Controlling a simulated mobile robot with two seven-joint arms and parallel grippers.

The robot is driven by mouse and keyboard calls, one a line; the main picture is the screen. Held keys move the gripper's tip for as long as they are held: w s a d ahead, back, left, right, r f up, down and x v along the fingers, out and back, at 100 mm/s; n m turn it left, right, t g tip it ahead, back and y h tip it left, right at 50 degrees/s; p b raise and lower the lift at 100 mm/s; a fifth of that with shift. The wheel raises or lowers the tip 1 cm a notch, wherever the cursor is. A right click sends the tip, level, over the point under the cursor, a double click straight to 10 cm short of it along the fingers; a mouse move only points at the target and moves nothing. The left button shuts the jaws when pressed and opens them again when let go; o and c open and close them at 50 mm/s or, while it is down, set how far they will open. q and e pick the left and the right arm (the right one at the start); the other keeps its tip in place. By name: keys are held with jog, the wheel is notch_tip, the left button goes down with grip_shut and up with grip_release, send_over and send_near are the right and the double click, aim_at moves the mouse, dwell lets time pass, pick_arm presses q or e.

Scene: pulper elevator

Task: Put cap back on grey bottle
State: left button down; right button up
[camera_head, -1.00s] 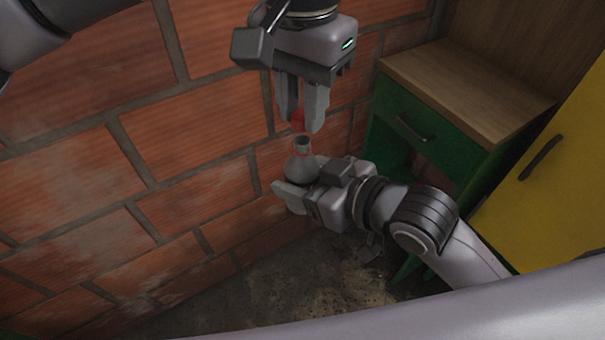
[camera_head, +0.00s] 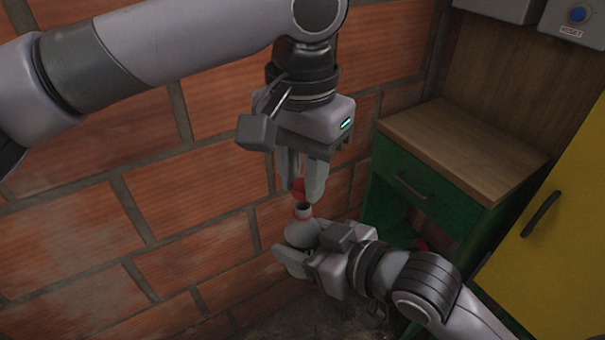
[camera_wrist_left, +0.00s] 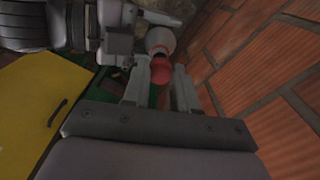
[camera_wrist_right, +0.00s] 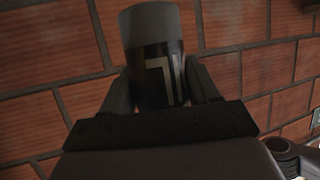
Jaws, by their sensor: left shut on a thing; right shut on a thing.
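My left gripper (camera_head: 303,194) points down and is shut on a small red cap (camera_head: 299,186). In the left wrist view the cap (camera_wrist_left: 161,73) sits between the fingertips, in front of the bottle's neck. My right gripper (camera_head: 308,252) is shut on the body of the grey bottle (camera_head: 299,234), which stands roughly upright, its open-looking neck up with a reddish ring. The cap is just above the neck; whether they touch I cannot tell. In the right wrist view the bottle (camera_wrist_right: 158,62) shows grey with a black band and pale marking, between the fingers.
A brick wall (camera_head: 80,230) stands close behind both grippers. To the right are a green cabinet with a wooden top (camera_head: 462,145) and a yellow door (camera_head: 560,190). A grey box with a blue button (camera_head: 577,15) hangs at top right.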

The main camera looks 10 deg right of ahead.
aim_at(303, 239)
pick_arm(q)
jog(key=shift+f, duration=0.95)
jog(key=shift+f, duration=0.5)
